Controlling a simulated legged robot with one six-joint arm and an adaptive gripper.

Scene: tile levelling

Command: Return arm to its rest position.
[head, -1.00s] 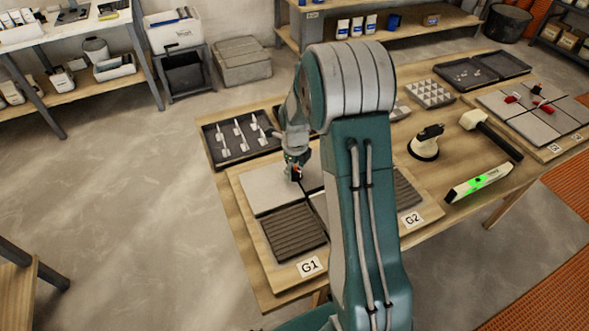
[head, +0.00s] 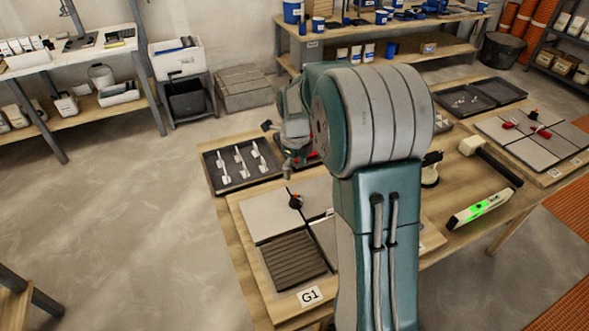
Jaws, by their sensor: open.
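My gripper (head: 277,150) is raised above the table, between the tray of white clips and the tile board. Its jaws are open and I see nothing between them. The tile board (head: 243,228), labelled G1 in front, lies below it with smooth grey tiles (head: 272,214) and a dark ribbed tile (head: 293,260). My arm hides the board's right part.
A dark tray (head: 215,184) of white clips lies at the table's left. A suction cup tool (head: 430,172), a mallet (head: 485,155) and a level with green light (head: 480,208) lie to the right. A second tile board (head: 545,150) with red pieces is farther right. Open floor lies left.

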